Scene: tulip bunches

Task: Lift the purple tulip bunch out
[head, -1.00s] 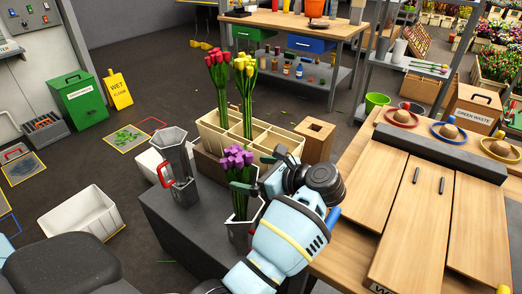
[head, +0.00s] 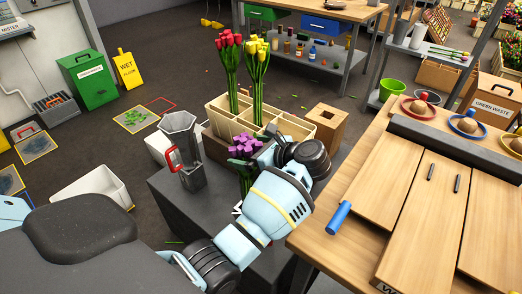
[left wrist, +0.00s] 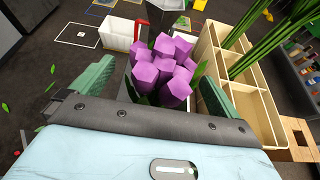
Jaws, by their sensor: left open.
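The purple tulip bunch (head: 244,146) stands upright on the dark grey stand, its lower part mostly hidden by my left arm in the head view. In the left wrist view the purple blooms (left wrist: 165,72) lie between the green fingers of my left gripper (left wrist: 156,73). The fingers are apart, one on each side of the bunch, and do not close on it. The grey vase around the stems shows only in part below the blooms. My right gripper is not in view.
A grey jug with a red handle (head: 182,150) stands left of the bunch. Behind is a cream divided crate (head: 222,118) with red tulips (head: 228,52) and yellow tulips (head: 257,58). A wooden table (head: 350,185) with a blue cylinder (head: 338,218) is close on the right.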

